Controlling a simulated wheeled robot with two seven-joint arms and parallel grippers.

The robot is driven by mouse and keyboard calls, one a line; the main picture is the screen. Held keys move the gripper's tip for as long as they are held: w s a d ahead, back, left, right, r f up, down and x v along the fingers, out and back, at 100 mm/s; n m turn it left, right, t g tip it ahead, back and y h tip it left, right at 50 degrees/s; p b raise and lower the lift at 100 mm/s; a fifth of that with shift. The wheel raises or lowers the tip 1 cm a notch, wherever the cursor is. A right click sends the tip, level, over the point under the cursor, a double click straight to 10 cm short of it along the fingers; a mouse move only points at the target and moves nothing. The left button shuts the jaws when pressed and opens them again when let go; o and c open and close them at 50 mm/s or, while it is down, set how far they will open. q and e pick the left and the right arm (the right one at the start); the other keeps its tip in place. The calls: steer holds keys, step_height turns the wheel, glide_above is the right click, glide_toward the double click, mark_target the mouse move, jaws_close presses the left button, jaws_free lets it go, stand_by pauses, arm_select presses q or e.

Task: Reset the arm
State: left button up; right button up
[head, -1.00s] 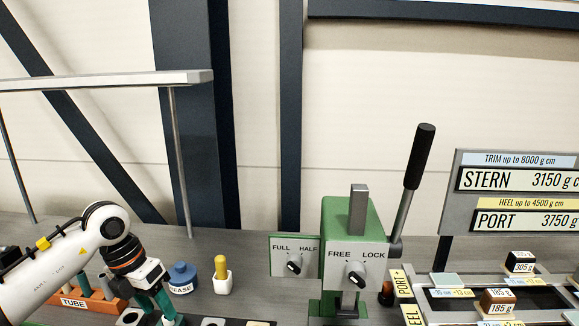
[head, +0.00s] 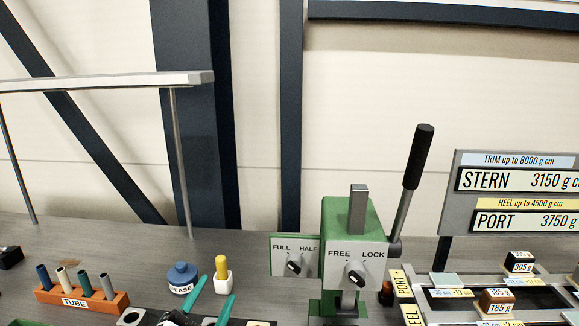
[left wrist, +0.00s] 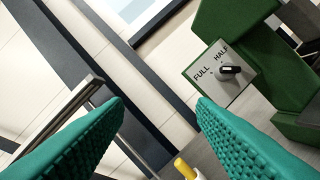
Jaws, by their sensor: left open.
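My left gripper (head: 219,287) shows at the bottom of the head view. Its two teal fingers point up and away, stand apart and hold nothing. In the left wrist view the same gripper (left wrist: 160,102) has its ribbed fingers wide apart with nothing between them. The rest of the left arm is below the head view. My right gripper is in neither view.
An orange TUBE rack (head: 82,298) with several tubes, a blue grease pot (head: 182,278) and a yellow-topped white bottle (head: 222,276) stand near the gripper. The green lever box (head: 350,235) and FULL/HALF switch plate (left wrist: 222,72) are to its right.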

arm_select(q)
steer(key=s+a+f+n+g+y, duration=0.3)
steer(key=s+f+n+g, duration=0.1)
steer(key=f, duration=0.4)
steer(key=s+a+f+n+g+y, duration=0.3)
steer(key=s+a+f+n+g, duration=0.15)
steer(key=f, duration=0.35)
steer(key=s+f+n+g, duration=0.1)
steer(key=s+f+g, duration=0.3)
steer(key=s, duration=0.4)
steer(key=s+f+n+g, duration=0.1)
steer(key=s+f+g, duration=0.35)
steer(key=s, duration=0.45)
step_height(320, 180, down, 29)
steer(key=b, duration=0.5)
steer(key=s+a+f+g+b, duration=0.1)
steer(key=s+f+b, duration=0.1)
steer(key=s+f, duration=0.7)
steer(key=s+a+f+g+b, duration=0.1)
steer(key=s+f+b, duration=0.2)
steer(key=s+f, duration=0.5)
step_height(320, 180, down, 6)
steer(key=shift+s+a+f+m, duration=0.15)
steer(key=shift+s+f+m, duration=0.1)
steer(key=shift+s+m, duration=0.15)
